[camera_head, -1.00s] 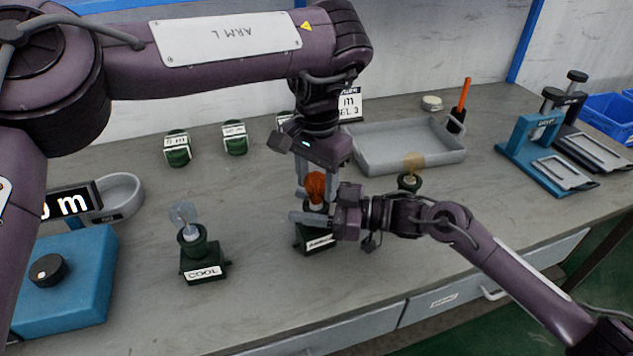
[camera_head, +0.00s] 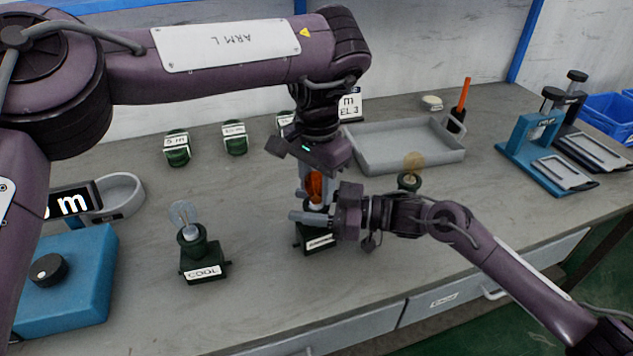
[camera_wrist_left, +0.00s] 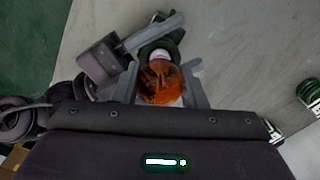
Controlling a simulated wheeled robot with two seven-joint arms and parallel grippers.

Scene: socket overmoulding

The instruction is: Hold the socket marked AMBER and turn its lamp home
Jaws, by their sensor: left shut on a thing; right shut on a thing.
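The socket marked AMBER (camera_head: 320,243) is a dark green block with a white label, standing upright on the bench. An amber lamp (camera_head: 315,187) stands upright at its top; it also shows in the left wrist view (camera_wrist_left: 160,82). How deep its base sits in the socket is hidden. My left gripper (camera_head: 313,190) comes from above, its fingers shut on either side of the lamp's glass. My right gripper (camera_head: 318,218) comes from the right and is shut on the socket's upper part, just below the left fingers.
Left of it stands the COOL socket (camera_head: 202,262) with a clear lamp (camera_head: 185,218). Another socket with a pale amber lamp (camera_head: 413,163) stands behind my right wrist. A grey tray (camera_head: 405,147) and green spools (camera_head: 177,150) are at the back. A blue device (camera_head: 75,275) is at left.

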